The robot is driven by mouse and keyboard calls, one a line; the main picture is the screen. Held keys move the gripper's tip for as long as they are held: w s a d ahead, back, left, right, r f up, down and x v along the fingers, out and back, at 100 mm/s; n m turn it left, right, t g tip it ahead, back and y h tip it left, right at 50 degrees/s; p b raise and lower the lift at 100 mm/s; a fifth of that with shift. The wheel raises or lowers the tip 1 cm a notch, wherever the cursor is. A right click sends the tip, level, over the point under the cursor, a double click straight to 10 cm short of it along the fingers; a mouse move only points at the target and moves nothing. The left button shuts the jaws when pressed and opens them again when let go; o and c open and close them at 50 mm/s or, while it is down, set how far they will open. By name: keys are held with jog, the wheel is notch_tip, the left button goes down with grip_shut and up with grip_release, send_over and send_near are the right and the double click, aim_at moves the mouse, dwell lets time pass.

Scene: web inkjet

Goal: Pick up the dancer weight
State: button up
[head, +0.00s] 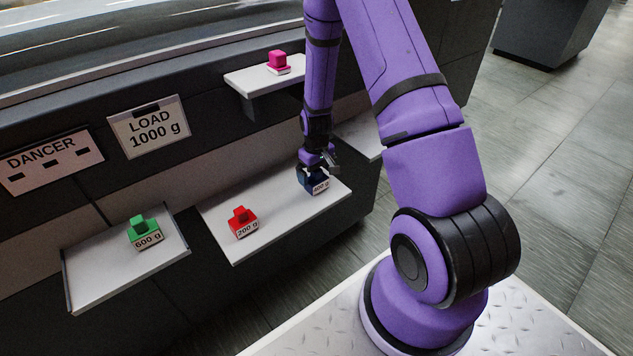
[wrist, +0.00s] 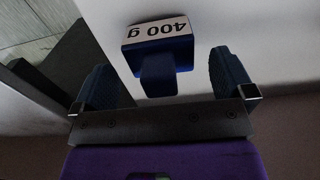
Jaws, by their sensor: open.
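A dark blue weight labelled 400 g (head: 315,184) stands on the right part of the middle white shelf (head: 222,217). My gripper (head: 318,165) is right above it in the head view and partly covers it. In the wrist view the blue weight (wrist: 158,50) has its knob between the two open fingers of my gripper (wrist: 160,82), with a gap on both sides. A red 200 g weight (head: 243,222) stands on the same shelf to the left. A green 600 g weight (head: 145,232) stands on the lower left shelf (head: 100,275). A pink weight (head: 278,63) stands on the upper shelf.
A DANCER sign (head: 50,162) and a LOAD 1000 g sign (head: 149,127) are on the dark machine front. The upper white shelf (head: 250,80) is close to my arm. Tiled floor (head: 560,150) lies open at the right.

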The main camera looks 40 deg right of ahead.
jog(key=shift+f, duration=0.9)
jog(key=c, duration=1.2)
jog(key=shift+r, duration=0.1)
